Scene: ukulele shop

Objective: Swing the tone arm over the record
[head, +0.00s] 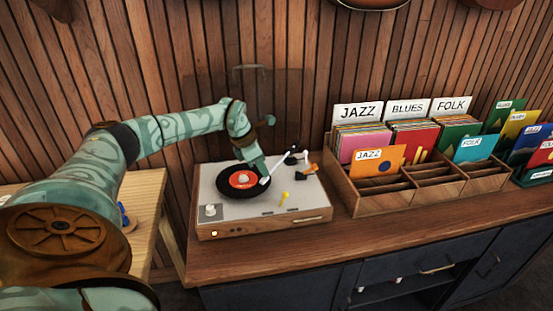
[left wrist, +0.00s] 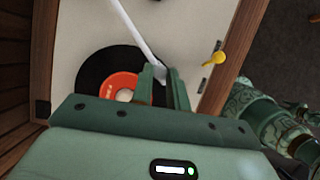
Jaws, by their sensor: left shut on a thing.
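The record player (head: 262,219) stands on the wooden counter, its base pale on top with wooden sides. A black record with a red label (head: 243,180) lies on it; the record also shows in the left wrist view (left wrist: 92,72). The white tone arm (head: 280,165) reaches from its pivot at the back right to over the record's right part. My left gripper (head: 262,172) is shut on the tone arm's near end; in the left wrist view the fingers (left wrist: 162,85) close around the white arm (left wrist: 139,30). My right gripper is not in view.
A yellow-tipped lever (head: 284,196) and an orange piece (head: 309,169) stand at the player's right. A wooden record crate (head: 377,201) with JAZZ, BLUES and FOLK dividers is further right. Bare counter (head: 320,232) lies in front of the player.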

